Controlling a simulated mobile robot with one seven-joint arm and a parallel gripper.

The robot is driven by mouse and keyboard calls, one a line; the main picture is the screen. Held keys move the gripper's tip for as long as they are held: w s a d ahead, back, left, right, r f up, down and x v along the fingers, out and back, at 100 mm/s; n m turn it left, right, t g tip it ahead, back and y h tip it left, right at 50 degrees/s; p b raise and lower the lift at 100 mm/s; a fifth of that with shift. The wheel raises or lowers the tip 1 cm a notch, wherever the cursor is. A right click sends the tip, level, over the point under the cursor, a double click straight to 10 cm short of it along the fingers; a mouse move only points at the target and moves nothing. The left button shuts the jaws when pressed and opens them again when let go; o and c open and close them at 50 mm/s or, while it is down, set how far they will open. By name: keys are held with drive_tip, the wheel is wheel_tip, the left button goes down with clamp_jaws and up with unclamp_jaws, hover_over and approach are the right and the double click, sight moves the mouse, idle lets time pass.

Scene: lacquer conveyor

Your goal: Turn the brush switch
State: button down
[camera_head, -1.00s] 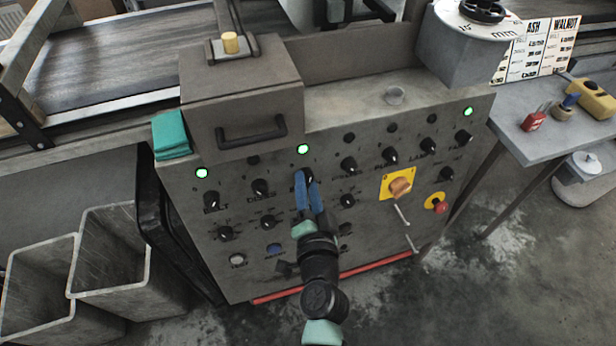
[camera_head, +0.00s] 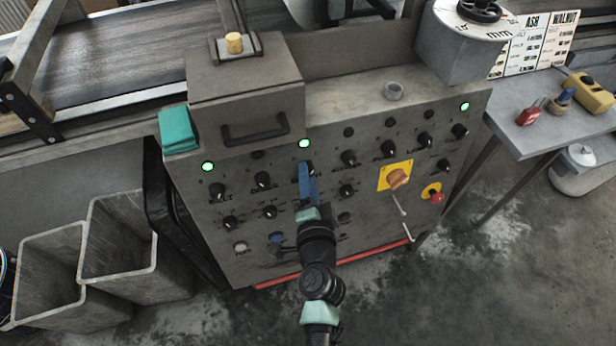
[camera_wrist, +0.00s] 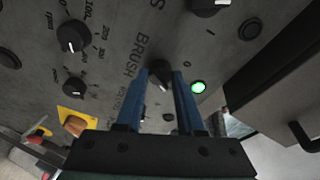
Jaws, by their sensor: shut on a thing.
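The brush switch is a black knob with a white pointer mark on the grey control panel, next to the printed word BRUSH; it shows in the wrist view (camera_wrist: 161,70). In the head view my gripper's blue fingers mostly cover it. My gripper (camera_head: 307,168) has its two blue fingertips on either side of the knob and is shut on it, also in the wrist view (camera_wrist: 163,76). A lit green lamp (camera_head: 304,143) sits just above the brush switch; it also shows in the wrist view (camera_wrist: 198,87).
Other black knobs, such as the one at far left (camera_head: 217,190), flank the switch. A yellow plate with an orange rotary handle (camera_head: 398,177) and a red button (camera_head: 437,197) are to the right. A box with a black handle (camera_head: 254,133) juts out above.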

drive_tip(key=c, duration=0.5)
unclamp_jaws()
drive_tip(key=shift+s+d+r+b, duration=0.25)
drive_tip(key=shift+s+r, duration=0.1)
drive_tip(key=shift+s, duration=1.8)
drive_tip(key=shift+s+d+r+b, duration=0.25)
drive_tip(key=shift+s+r, duration=0.1)
drive_tip(key=shift+s, duration=1.75)
drive_tip(key=shift+s+d+r+b, duration=0.25)
drive_tip(key=shift+s+r, duration=0.1)
drive_tip(key=shift+s, duration=1.8)
